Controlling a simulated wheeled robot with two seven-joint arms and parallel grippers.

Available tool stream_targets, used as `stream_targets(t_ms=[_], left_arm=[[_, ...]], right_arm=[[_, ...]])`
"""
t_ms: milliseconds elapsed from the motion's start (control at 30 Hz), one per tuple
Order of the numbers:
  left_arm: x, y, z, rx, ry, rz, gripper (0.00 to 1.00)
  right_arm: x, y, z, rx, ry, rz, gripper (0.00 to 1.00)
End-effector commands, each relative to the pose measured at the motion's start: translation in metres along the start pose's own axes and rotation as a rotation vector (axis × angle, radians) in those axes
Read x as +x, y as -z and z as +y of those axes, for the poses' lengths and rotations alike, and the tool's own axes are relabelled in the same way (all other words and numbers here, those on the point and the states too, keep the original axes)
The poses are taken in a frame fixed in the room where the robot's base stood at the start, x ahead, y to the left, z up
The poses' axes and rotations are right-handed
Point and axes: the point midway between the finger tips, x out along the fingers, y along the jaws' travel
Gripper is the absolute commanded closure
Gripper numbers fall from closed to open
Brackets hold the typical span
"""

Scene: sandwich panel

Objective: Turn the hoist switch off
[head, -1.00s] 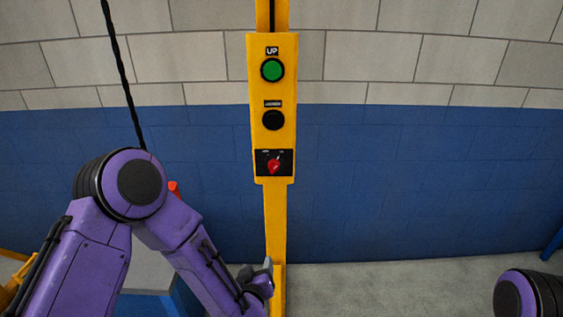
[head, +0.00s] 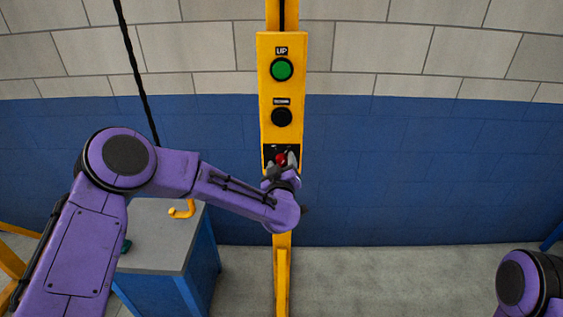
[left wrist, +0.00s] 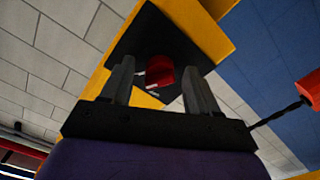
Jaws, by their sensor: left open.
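The hoist switch is a red rotary knob (head: 281,159) on a black plate at the bottom of the yellow panel (head: 265,92). Above it are a green UP button (head: 281,69) and a black button (head: 281,117). My left gripper (head: 280,163) is open at the knob, partly covering it in the head view. In the left wrist view the knob (left wrist: 160,70) shows between and beyond the two fingertips (left wrist: 160,75). I cannot tell whether the fingers touch it. Of my right arm only a purple part shows at the lower right; its gripper is out of view.
A blue cabinet with a grey top (head: 150,238) stands at lower left, with a yellow hook (head: 184,210) above it. A black cable (head: 136,65) hangs left of the panel. In the left wrist view a red block (left wrist: 310,88) is on the right. The floor right of the post is clear.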

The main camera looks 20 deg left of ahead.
Motion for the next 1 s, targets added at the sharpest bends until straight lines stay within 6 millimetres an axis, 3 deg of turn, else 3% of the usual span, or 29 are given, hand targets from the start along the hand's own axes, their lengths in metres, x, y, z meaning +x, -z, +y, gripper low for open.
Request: stream_targets(t_ms=[167, 333, 367, 733, 1000], left_arm=[[0.0, -0.001, 0.0, 0.0, 0.0, 0.0, 0.4], [0.0, -0.001, 0.0, 0.0, 0.0, 0.0, 0.92], [0.0, -0.001, 0.0, 0.0, 0.0, 0.0, 0.95], [0.0, -0.002, -0.001, -0.052, 0.001, 0.001, 0.95], [0.0, -0.004, -0.003, -0.234, 0.001, 0.002, 0.95]], right_arm=[[0.0, 0.0, 0.0, 0.0, 0.0, 0.0, 0.57], [0.0, 0.0, 0.0, 0.0, 0.0, 0.0, 0.57], [0.0, 0.0, 0.0, 0.0, 0.0, 0.0, 0.57], [0.007, -0.003, -0.001, 0.0, 0.0, 0.0, 0.57], [0.027, -0.011, -0.003, 0.0, 0.0, 0.0, 0.57]])
